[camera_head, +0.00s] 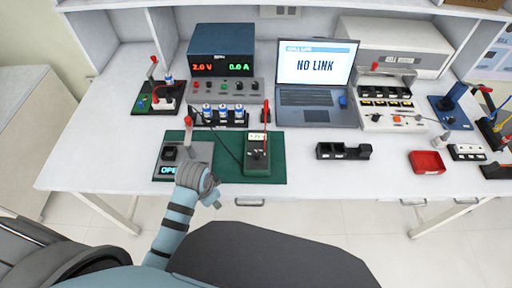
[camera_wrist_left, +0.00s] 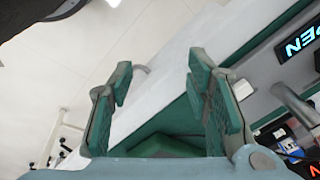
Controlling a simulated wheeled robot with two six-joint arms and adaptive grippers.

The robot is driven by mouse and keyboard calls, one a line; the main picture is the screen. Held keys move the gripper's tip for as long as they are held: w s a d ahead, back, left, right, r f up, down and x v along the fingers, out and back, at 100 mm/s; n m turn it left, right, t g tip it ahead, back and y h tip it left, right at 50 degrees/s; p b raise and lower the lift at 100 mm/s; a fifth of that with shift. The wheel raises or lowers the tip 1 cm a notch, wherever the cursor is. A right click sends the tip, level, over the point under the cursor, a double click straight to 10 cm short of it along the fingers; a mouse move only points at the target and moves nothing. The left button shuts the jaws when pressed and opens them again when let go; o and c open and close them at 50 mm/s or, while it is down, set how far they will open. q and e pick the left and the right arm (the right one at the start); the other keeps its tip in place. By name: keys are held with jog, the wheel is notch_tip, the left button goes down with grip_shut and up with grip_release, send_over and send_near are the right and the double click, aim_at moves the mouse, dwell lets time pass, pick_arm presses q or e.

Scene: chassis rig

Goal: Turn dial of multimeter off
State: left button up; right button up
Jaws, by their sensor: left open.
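The multimeter (camera_head: 257,160) is a dark grey-green handheld unit with a lit display at its top. It lies on the green mat (camera_head: 226,170) near the front of the bench. Its dial shows as a small dark knob in its middle, and I cannot make out its setting. My left gripper (camera_head: 214,201) is at the bench's front edge, left of and nearer than the multimeter. In the left wrist view my left gripper (camera_wrist_left: 158,85) is open, with nothing between its fingers. My right gripper is in neither view.
A fixture with a lit sign (camera_head: 170,170) and a red-topped lever stands left of the multimeter. Behind are a battery rack (camera_head: 220,115), a power supply (camera_head: 222,65) and a laptop (camera_head: 317,95). A black tray (camera_head: 342,151) and a red bin (camera_head: 427,162) are to the right.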

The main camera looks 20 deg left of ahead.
aim_at(257, 153)
pick_arm(q)
jog(key=w+d+r+m, duration=0.1)
jog(key=w+m, duration=0.1)
jog(key=w, duration=0.1)
jog(key=w+d+r+m, duration=0.2)
jog(key=w, duration=0.2)
jog(key=w+d+r+m+g, duration=0.1)
jog(key=w, duration=0.3)
jog(key=shift+d+r+m+h, duration=0.2)
jog(key=shift+r+m+h, duration=0.1)
jog(key=shift+r+m, duration=0.1)
jog(key=w+d+r+m+g, duration=0.1)
jog(key=w+d+r+m, duration=0.4)
jog(key=w+r+m, duration=0.45)
jog(key=shift+n, duration=0.95)
jog(key=f+b, duration=0.1)
jog(key=f, duration=0.3)
jog(key=s+f+b, duration=0.1)
jog(key=f, duration=0.3)
jog(key=s+f+b, duration=0.1)
jog(key=f+b, duration=0.1)
jog(key=f, duration=0.2)
jog(key=shift+s+d+f, duration=0.1)
jog(key=shift+f, duration=0.1)
jog(key=shift+r, duration=0.1)
grip_shut()
